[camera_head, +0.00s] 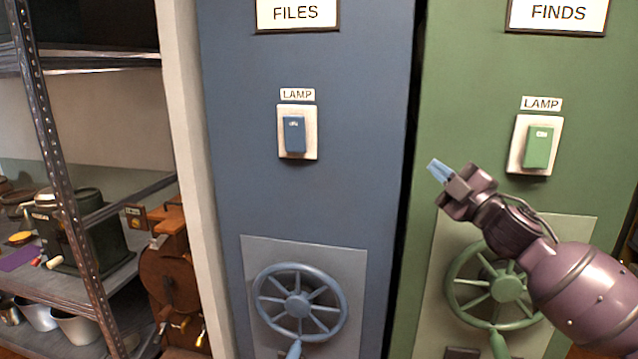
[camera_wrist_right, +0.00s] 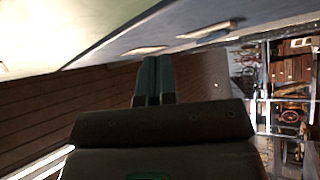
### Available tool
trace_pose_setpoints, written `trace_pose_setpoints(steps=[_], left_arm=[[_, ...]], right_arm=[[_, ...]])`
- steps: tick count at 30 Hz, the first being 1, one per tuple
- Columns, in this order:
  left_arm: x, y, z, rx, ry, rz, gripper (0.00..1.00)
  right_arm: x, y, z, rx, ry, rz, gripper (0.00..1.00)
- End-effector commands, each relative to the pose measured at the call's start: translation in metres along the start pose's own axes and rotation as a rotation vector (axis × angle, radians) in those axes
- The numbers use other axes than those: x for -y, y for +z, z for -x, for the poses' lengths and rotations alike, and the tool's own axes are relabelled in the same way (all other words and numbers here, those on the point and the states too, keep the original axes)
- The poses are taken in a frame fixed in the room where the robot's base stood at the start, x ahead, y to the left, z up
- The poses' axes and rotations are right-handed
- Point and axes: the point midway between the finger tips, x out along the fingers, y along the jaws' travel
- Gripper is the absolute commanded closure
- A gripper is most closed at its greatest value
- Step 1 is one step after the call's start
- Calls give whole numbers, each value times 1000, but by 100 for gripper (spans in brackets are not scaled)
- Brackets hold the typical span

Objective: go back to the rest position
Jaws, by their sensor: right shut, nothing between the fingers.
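My right gripper (camera_head: 438,171) comes in from the right in the head view. Its blue fingertips are shut with nothing between them. It is in front of the green cabinet (camera_head: 460,70), left of and a little below the green lamp switch (camera_head: 538,147). In the right wrist view the closed fingers (camera_wrist_right: 153,80) point away, with no object at them. My left gripper is not in view.
A blue cabinet (camera_head: 350,200) with a blue lamp switch (camera_head: 295,134) and blue handwheel (camera_head: 298,306) stands left of the green one. My right arm partly covers the green handwheel (camera_head: 505,289). A metal shelf (camera_head: 62,180) holds pots at far left.

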Motion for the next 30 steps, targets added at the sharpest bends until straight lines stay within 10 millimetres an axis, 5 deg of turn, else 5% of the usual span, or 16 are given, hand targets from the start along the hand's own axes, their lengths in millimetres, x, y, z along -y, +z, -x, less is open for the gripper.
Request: trace_pose_setpoints(steps=[3,13,21,30], left_arm=[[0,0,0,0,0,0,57],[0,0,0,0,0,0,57],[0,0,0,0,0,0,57],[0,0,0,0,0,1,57]], right_arm=[[52,23,34,123,-13,-113,100],[176,61,149,448,-62,-432,100],[258,62,259,679,-58,-706,100],[329,42,391,942,-18,-898,100]])
